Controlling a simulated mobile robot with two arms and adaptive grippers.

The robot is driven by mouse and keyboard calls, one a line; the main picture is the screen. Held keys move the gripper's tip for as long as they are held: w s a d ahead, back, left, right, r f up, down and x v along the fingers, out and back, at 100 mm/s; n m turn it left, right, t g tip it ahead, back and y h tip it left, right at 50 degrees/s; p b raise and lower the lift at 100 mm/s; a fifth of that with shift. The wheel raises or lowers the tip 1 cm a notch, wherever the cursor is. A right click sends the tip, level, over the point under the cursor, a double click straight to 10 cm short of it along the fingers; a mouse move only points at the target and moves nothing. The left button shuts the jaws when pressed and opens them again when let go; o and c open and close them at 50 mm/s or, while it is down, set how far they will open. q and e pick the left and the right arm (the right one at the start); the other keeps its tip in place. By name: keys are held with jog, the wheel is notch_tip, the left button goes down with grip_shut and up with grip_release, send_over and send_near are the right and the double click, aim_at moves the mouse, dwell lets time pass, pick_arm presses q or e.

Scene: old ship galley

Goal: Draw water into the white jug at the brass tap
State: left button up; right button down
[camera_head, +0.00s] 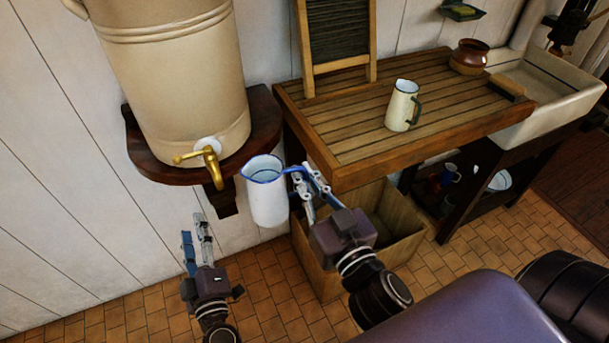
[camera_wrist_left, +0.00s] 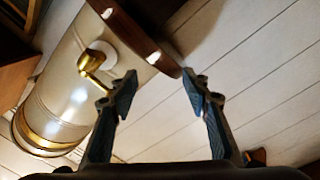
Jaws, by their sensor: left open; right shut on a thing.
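The white jug (camera_head: 266,199) with a blue rim is upright and looks empty inside. My right gripper (camera_head: 302,180) is shut on its blue handle, on the jug's right side. The brass tap (camera_head: 208,162) sticks out from the base of the cream urn (camera_head: 180,75); the jug is beside it to the right, not under its spout in the picture. My left gripper (camera_head: 195,233) is open and empty, below the tap in the head view. In the left wrist view its fingers (camera_wrist_left: 160,88) are apart, with the tap (camera_wrist_left: 91,72) to their left.
The urn stands on a dark wooden shelf (camera_head: 264,112). To the right, a slatted draining board (camera_head: 350,130) carries a cream jug (camera_head: 402,107), a brown pot (camera_head: 468,57) and a washboard (camera_head: 340,45). A wooden crate (camera_head: 400,225) stands on the floor beneath it.

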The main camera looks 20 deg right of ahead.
notch_tip(320, 180, up, 4)
jog(key=p, duration=0.2)
jog(key=shift+f+p, duration=0.25)
jog(key=shift+p, duration=0.1)
notch_tip(320, 180, up, 2)
jog(key=shift+r+p, duration=0.1)
jog(key=shift+p, duration=0.95)
pick_arm(q)
jog(key=s+d+r+n+g, duration=0.2)
jog(key=s+r+n, duration=0.15)
jog(key=r, duration=0.55)
jog(key=s+d+r+n+g, duration=0.1)
jog(key=s+d+r+n, duration=0.1)
jog(key=r+n, duration=0.5)
pick_arm(e)
jog(key=shift+f, duration=0.2)
jog(key=shift+f+b, duration=0.95)
jog(key=shift+b, duration=0.15)
pick_arm(q)
jog(key=shift+w+r+m+y, duration=0.15)
jog(key=shift+w+m, duration=0.45)
jog(key=shift+w, duration=0.8)
jog(key=shift+w+f+m+y, duration=0.15)
jog(key=shift+w+m, duration=0.4)
jog(key=shift+w, duration=0.8)
pick_arm(e)
jog(key=shift+f, duration=0.25)
pick_arm(q)
jog(key=shift+r, duration=0.1)
